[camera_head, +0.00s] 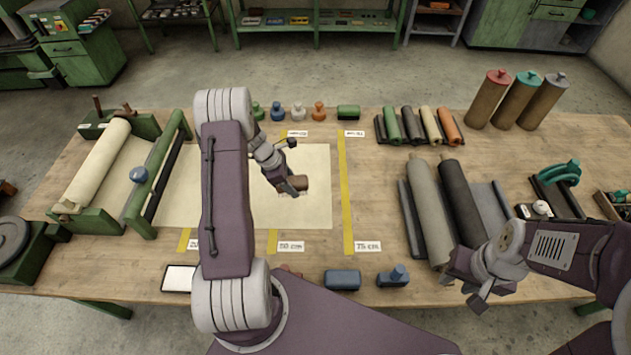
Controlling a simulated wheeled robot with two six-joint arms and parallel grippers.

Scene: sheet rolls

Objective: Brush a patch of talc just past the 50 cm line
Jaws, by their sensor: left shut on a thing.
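A cream sheet (310,211) lies flat on the bench, running from the roll at the left to just short of the 75 cm line. The yellow 50 cm line (272,240) shows in front of the sheet, with its label (291,246) beside it. My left gripper (293,185) is over the sheet, right of the 50 cm line, shut on a small brown piece that looks like a brush (300,183). Its underside is hidden. I cannot make out a talc patch. My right gripper (480,291) is at the bench's front right; its jaw gap is unclear.
A green roll stand (97,217) is at the left. The yellow 75 cm line (347,200) crosses clear wood. Grey and dark rolls (428,210) lie right of it. Stamps (298,111) line the back; blue blocks (342,280) sit in front.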

